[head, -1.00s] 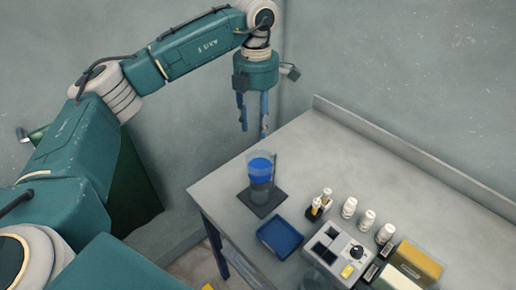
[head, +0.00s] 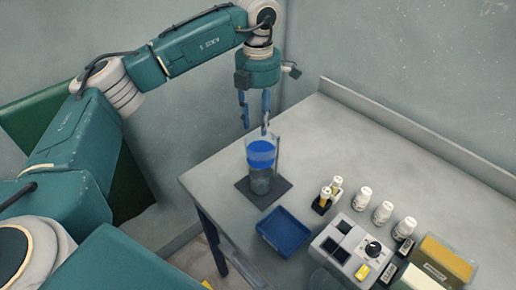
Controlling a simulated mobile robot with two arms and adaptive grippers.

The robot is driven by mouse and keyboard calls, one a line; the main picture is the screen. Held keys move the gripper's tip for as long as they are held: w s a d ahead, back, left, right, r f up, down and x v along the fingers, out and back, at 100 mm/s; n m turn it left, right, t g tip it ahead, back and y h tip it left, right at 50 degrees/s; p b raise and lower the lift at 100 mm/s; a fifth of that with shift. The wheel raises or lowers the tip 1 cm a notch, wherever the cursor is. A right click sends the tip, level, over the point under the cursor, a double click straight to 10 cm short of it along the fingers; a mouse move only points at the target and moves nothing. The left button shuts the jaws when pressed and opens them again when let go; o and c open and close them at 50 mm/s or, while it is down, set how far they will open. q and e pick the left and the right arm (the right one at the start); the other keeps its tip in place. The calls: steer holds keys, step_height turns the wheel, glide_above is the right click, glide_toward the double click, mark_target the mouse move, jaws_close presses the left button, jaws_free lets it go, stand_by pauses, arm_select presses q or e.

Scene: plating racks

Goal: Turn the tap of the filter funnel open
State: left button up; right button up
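The filter funnel (head: 262,153) is a clear cylinder with a blue band of content in its upper part. It stands upright on a dark square base (head: 280,186) near the table's left corner, with a thin post at its right side. Its tap is too small to make out. My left gripper (head: 254,131) hangs fingers down just above and behind the funnel's rim, with its two blue fingers apart and nothing between them. Whether a fingertip touches the rim cannot be told. My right gripper does not show.
A blue tray (head: 284,232) lies in front of the funnel. The table's back (head: 380,140) is clear.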

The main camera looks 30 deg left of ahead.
mark_target(258, 149)
arm_select(q)
step_height(258, 149, down, 9)
steer(key=shift+r+p, duration=0.2)
steer(key=shift+p, duration=1)
steer(key=shift+f, duration=0.7)
jaws_close()
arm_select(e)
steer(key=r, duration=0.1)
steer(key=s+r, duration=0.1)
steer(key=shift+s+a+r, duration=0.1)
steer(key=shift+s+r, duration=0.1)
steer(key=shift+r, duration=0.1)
